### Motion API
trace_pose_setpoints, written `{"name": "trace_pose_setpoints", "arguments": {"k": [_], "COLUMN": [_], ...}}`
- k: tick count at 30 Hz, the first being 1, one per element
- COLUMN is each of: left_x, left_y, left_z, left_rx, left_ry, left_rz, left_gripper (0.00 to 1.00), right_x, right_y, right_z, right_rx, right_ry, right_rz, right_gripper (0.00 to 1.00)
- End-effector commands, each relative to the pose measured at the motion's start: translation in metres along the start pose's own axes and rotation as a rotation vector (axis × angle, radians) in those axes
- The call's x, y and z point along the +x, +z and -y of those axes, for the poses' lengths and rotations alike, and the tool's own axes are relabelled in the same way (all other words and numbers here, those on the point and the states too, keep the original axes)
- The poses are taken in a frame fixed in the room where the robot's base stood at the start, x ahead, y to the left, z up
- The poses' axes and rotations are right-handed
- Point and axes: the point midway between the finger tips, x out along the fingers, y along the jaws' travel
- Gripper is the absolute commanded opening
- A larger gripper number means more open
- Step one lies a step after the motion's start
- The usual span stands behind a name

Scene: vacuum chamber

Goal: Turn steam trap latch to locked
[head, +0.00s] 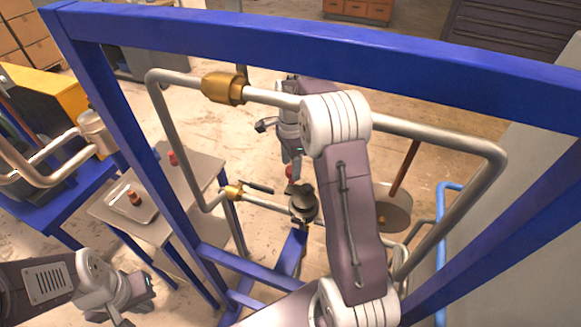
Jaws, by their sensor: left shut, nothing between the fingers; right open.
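A dark round body (303,205), which may be the steam trap, sits on the lower pipe right of centre. A small red part (290,187) shows just behind it. A brass valve (233,192) with a black lever (259,187) is on the same pipe to its left. I cannot tell for certain which part is the latch or how it is set. My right gripper (290,160) is open above and behind the dark body; its contact with anything cannot be made out. My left gripper (145,292) is shut and empty at the lower left, away from the pipework.
A blue frame (300,38) surrounds the pipes. A larger brass fitting (224,88) is on the upper pipe (420,130). A grey table (190,185) at left carries a tray (125,216) and small red-brown items. A round drum (393,215) with a stick stands at right.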

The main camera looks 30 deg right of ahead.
Motion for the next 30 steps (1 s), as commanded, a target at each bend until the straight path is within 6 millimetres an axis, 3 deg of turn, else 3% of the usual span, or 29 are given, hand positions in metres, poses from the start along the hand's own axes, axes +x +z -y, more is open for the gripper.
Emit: {"name": "trace_pose_setpoints", "arguments": {"k": [3,11,17,18,30], "left_x": [0.0,0.0,0.0,0.0,-0.0001], "left_y": [0.0001,0.0002,0.0002,0.0002,0.0001], "left_z": [0.0,0.0,0.0,0.0,0.0], "left_rx": [0.0,0.0,0.0,0.0,0.0], "left_ry": [0.0,0.0,0.0,0.0,0.0], "left_rz": [0.0,0.0,0.0,0.0,0.0], "left_gripper": [0.0,0.0,0.0,0.0,0.0], "right_x": [0.0095,0.0112,0.0112,0.0111,0.0105], "right_y": [0.0001,0.0,0.0,0.0,0.0001], "right_z": [-0.0003,-0.0001,0.0001,0.0002,0.0001], "right_rx": [0.0,0.0,0.0,0.0,0.0], "right_ry": [0.0,-0.001,-0.002,-0.002,-0.002], "right_rz": [0.0,0.0,0.0,0.0,0.0], "right_gripper": [0.58,0.58,0.02,0.0,0.0]}}
